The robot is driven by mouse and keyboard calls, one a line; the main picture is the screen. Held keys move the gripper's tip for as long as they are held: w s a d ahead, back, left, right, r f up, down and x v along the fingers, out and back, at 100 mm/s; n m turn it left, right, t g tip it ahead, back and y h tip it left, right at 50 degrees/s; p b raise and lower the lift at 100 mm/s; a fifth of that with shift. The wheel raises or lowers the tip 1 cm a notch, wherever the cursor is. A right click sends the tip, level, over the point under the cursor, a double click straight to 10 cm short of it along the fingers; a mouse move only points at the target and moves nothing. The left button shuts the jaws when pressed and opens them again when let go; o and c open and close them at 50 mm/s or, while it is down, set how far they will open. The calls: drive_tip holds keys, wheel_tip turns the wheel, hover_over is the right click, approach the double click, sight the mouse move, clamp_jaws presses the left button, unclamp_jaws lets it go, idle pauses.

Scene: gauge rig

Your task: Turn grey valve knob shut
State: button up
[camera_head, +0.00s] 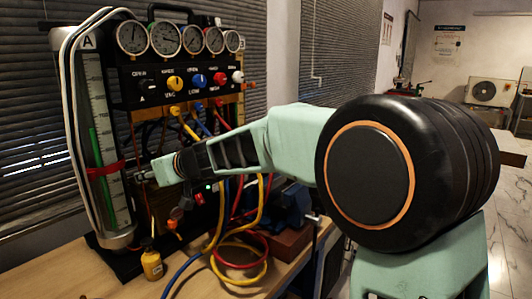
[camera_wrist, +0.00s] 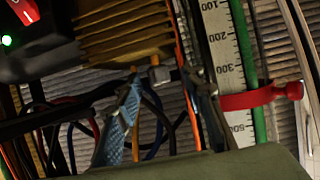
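A small grey block-shaped piece (camera_wrist: 159,75), which looks like the grey valve knob, sits under a ribbed brass-coloured body in the wrist view. My gripper (camera_wrist: 163,92) is open, with one light-blue-padded finger on each side of this piece and gaps to both. I cannot tell how far beyond the fingertips it lies. In the head view my gripper (camera_head: 146,175) is low in front of the rig, just right of the glass cylinder. The grey piece cannot be made out there. A pale knob (camera_head: 238,76) is at the right of the panel, far from my gripper.
The graduated cylinder (camera_head: 101,140) with its red strap (camera_head: 105,169) stands close beside my gripper. Gauges and yellow, blue and red knobs are above. Coloured hoses (camera_head: 240,250) loop below. A small yellow bottle (camera_head: 152,265) stands on the bench.

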drive_tip(key=shift+w+d+r+n+g+y+p, duration=0.1)
drive_tip(key=shift+n+g+y+p, duration=0.2)
drive_tip(key=shift+p, duration=0.6)
drive_tip(key=shift+w+a+r+n+g+y+p, duration=0.15)
drive_tip(key=shift+n+g+p, duration=0.2)
drive_tip(key=shift+p, duration=0.5)
drive_tip(key=shift+s+d+r+n+g+y+p, duration=0.15)
drive_tip(key=shift+n+g+y+p, duration=0.15)
drive_tip(key=shift+p, duration=0.6)
drive_tip(key=n+g+p, duration=0.1)
drive_tip(key=p, duration=0.2)
drive_tip(key=shift+w, duration=0.15)
drive_tip(key=n+g+y+p, duration=0.1)
drive_tip(key=n+g+p, duration=0.1)
drive_tip(key=p, duration=0.7)
drive_tip(key=shift+w, duration=0.15)
drive_tip(key=g+p, duration=0.1)
drive_tip(key=p, duration=0.4)
drive_tip(key=shift+d+n+y+p, duration=0.1)
drive_tip(key=shift+n+y+p, duration=0.15)
drive_tip(key=shift+n+p, duration=0.1)
